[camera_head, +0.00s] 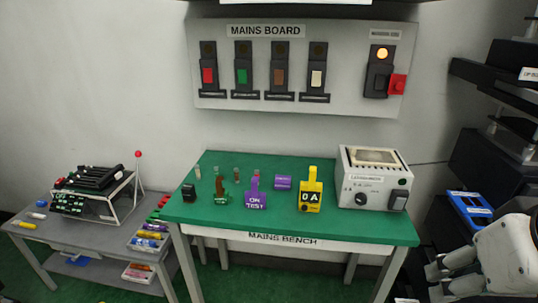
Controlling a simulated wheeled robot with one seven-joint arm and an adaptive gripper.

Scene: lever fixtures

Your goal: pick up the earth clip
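No thing in view is labelled as the earth clip, and I cannot tell for certain which one it is. Small things stand on the green top of the mains bench (330,228): a black block (189,193), a brown and green upright piece (221,190), a purple "ON TEST" tag (256,194), a purple block (283,182) and a yellow "0 A" tag (311,193). My gripper (436,281) is at the lower right, to the right of the bench and away from these things. Its two fingers appear apart, with nothing seen between them.
A white instrument box (374,178) stands on the bench's right end. The mains board (300,66) with several switches hangs on the wall behind. A low grey side table (88,240) with a rack and coloured pieces is at left. Dark shelves (500,75) rise at right.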

